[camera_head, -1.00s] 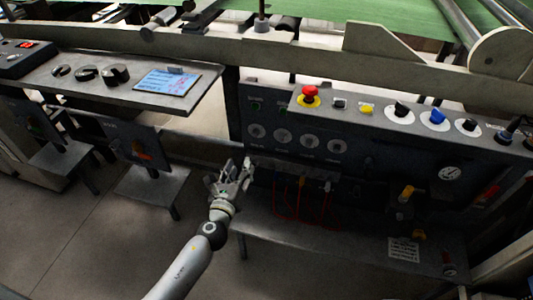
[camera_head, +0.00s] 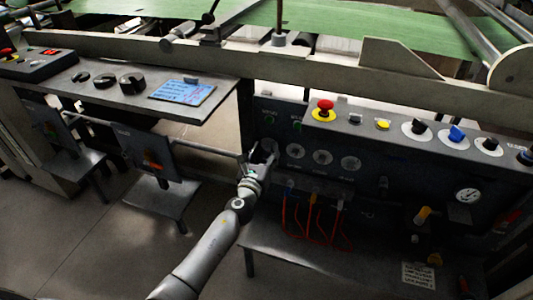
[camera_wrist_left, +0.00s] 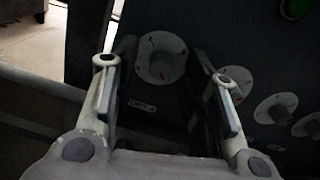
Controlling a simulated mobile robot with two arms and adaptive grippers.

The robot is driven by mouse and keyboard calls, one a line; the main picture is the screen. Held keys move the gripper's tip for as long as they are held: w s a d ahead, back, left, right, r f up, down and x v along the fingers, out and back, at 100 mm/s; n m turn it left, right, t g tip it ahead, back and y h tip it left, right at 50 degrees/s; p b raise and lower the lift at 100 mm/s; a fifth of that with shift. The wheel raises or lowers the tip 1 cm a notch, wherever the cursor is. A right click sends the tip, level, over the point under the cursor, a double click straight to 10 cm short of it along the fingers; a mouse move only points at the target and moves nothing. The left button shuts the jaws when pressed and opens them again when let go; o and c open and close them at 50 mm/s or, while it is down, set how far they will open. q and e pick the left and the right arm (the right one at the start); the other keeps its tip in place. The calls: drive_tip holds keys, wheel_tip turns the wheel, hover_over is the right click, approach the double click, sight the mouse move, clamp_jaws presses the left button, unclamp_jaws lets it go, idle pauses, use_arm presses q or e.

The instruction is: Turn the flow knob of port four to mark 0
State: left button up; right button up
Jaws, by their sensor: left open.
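A row of several round pale flow dials with knobs sits on the dark front panel. The leftmost dial (camera_wrist_left: 161,58) lies beyond and between the open fingers of my left gripper (camera_wrist_left: 164,72) in the left wrist view. The other dials (camera_wrist_left: 235,80) run off to the right, the nearest partly behind the right finger. In the head view, my left gripper (camera_head: 263,152) is at the left end of the row and covers most of the leftmost dial. The second dial (camera_head: 295,150) shows clear. My right gripper is not in view.
Red hoses (camera_head: 313,222) hang below the dials, above a grey shelf (camera_head: 275,245). A red emergency button (camera_head: 325,106) and coloured switches line the ledge above. A gauge (camera_head: 467,195) is at the right. A console with black knobs (camera_head: 132,84) and a blue-white sheet (camera_head: 183,92) is at the left.

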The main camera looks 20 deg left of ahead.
use_arm(q)
drive_tip(key=shift+w, duration=0.4)
clamp_jaws()
